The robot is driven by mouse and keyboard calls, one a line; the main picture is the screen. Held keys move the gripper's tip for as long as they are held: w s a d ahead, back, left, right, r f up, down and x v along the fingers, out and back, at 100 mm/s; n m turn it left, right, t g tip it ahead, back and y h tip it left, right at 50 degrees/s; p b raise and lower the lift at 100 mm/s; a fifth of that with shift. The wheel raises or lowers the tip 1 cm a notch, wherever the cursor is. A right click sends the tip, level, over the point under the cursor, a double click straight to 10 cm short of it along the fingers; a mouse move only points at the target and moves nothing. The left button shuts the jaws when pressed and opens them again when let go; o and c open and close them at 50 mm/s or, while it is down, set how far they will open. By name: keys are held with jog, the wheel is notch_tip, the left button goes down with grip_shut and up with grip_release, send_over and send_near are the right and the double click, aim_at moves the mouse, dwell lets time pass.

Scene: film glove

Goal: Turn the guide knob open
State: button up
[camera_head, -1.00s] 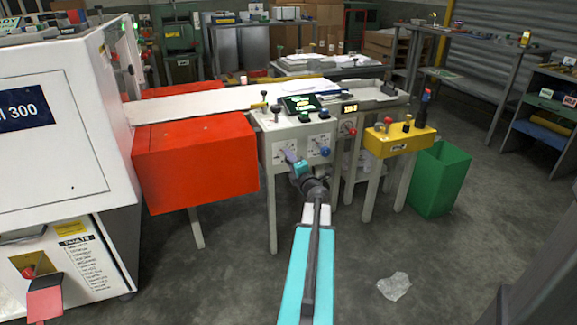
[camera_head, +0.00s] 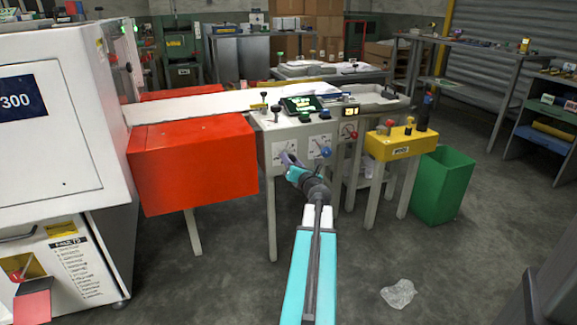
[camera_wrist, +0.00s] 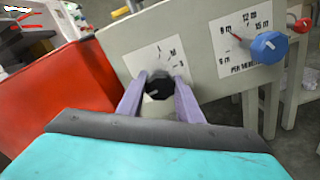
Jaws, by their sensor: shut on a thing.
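The guide knob, a black round knob (camera_wrist: 158,84), sits on a white dial plate (camera_wrist: 166,58) on the front of the pale control cabinet. In the wrist view my gripper (camera_wrist: 159,82) has its two purple fingers on either side of the knob, shut on it. The dial plate shows a few marks and digits at its right. In the head view my gripper (camera_head: 287,158) reaches the cabinet front (camera_head: 285,190), and its fingers and wrist hide most of the knob.
A blue knob (camera_wrist: 269,47) with a speed scale is close to the right, and a red knob (camera_wrist: 300,24) beyond it. The large red box (camera_head: 190,165) stands left of the cabinet. A yellow box (camera_head: 395,148) and a green bin (camera_head: 440,185) are at right.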

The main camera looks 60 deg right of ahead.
jog(key=shift+w+a+n, duration=0.1)
jog(key=shift+w+n, duration=0.05)
jog(key=shift+n, duration=0.25)
jog(key=o, duration=1)
jog(key=shift+o, duration=0.2)
jog(key=shift+s, duration=0.2)
jog(key=p+v, duration=0.6)
jog(key=v, duration=0.5)
jog(key=shift+r+p, duration=0.15)
jog(key=shift+p, duration=0.25)
